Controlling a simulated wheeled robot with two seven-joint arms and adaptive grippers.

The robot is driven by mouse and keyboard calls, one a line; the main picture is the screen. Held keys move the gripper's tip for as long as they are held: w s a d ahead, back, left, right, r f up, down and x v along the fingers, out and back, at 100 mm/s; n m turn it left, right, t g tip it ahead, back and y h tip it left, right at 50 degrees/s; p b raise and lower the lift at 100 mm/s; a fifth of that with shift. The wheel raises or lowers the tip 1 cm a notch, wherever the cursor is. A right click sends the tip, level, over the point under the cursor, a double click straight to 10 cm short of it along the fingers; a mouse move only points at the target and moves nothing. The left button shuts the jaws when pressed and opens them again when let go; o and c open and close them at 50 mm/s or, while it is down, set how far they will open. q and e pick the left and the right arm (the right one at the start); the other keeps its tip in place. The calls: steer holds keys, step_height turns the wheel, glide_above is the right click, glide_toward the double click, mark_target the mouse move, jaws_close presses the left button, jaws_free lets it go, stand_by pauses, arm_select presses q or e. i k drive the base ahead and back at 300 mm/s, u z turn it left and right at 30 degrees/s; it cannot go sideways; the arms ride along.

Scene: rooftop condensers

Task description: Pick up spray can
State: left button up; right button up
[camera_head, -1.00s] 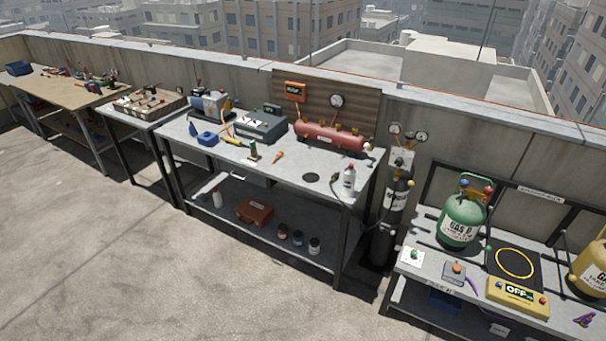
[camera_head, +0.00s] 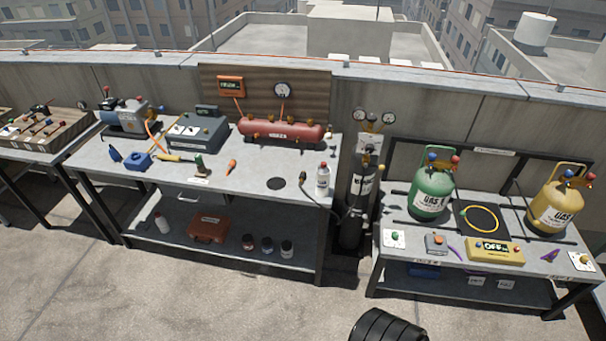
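A white bottle-like can with a dark label (camera_head: 323,178) stands upright on the right end of the middle workbench top (camera_head: 235,187).
A red tank (camera_head: 280,130), a grey machine (camera_head: 197,130) and small tools share the bench top. A red case (camera_head: 208,228) and jars sit below. A black cylinder (camera_head: 358,205) stands right of the bench. The right bench holds a green cylinder (camera_head: 432,190). Floor in front is mostly clear.

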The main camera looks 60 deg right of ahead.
mark_target(323, 175)
steer(key=z, duration=0.25)
steer(key=i, duration=0.85)
steer(key=z, duration=1.3)
steer(key=i, duration=0.65)
steer(key=z, duration=0.75)
